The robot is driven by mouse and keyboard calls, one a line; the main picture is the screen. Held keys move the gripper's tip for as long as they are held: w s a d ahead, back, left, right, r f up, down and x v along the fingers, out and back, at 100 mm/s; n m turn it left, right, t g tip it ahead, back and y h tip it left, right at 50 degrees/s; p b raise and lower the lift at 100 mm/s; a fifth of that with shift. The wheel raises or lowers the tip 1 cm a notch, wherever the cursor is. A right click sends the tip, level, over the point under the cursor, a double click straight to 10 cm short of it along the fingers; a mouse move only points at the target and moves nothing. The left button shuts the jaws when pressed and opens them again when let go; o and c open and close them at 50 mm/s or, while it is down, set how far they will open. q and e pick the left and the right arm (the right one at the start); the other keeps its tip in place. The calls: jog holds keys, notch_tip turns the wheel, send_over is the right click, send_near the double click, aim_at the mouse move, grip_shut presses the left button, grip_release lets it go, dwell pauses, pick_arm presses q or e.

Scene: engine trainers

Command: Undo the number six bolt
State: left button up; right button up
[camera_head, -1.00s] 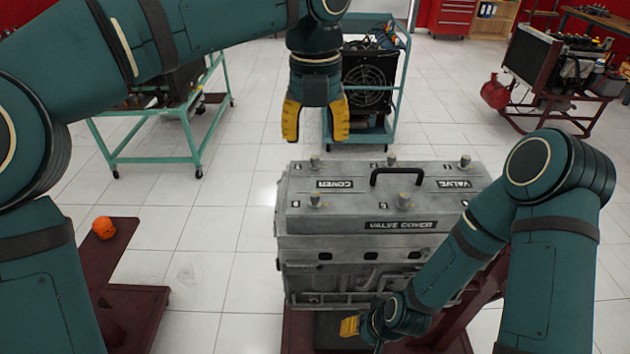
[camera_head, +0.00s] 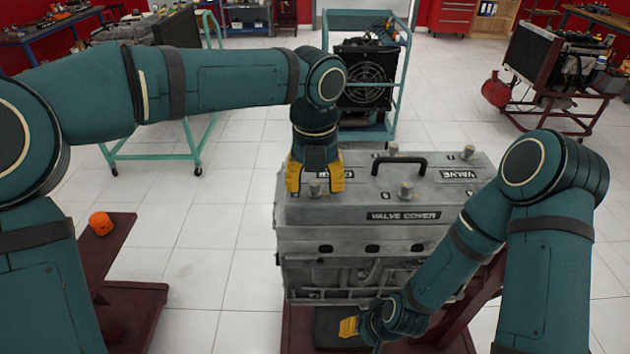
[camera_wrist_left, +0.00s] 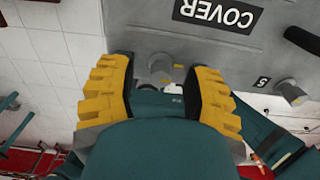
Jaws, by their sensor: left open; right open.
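The engine's grey valve cover (camera_head: 350,208) is centred in the head view. My left gripper (camera_head: 315,188) is open and points down over the cover's near left corner. A bolt (camera_head: 315,187) shows between its yellow fingers; the left wrist view also shows this bolt (camera_wrist_left: 160,70) between the open fingers (camera_wrist_left: 165,85), apparently untouched. Its number is hidden. The bolt marked 5 (camera_wrist_left: 291,92) stands to the right in that view, and in the head view it is on the near edge (camera_head: 405,190). My right gripper (camera_head: 350,327) is low by the engine's near side, partly hidden by its own arm.
A black handle (camera_head: 400,162) arches over the cover. More bolts stand along the far edge, including one at the far right (camera_head: 468,152). A teal cart (camera_head: 400,100) is behind the engine. A dark red stand with an orange part (camera_head: 101,223) is at left.

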pick_arm(q)
jog(key=shift+o, duration=0.2)
grip_shut()
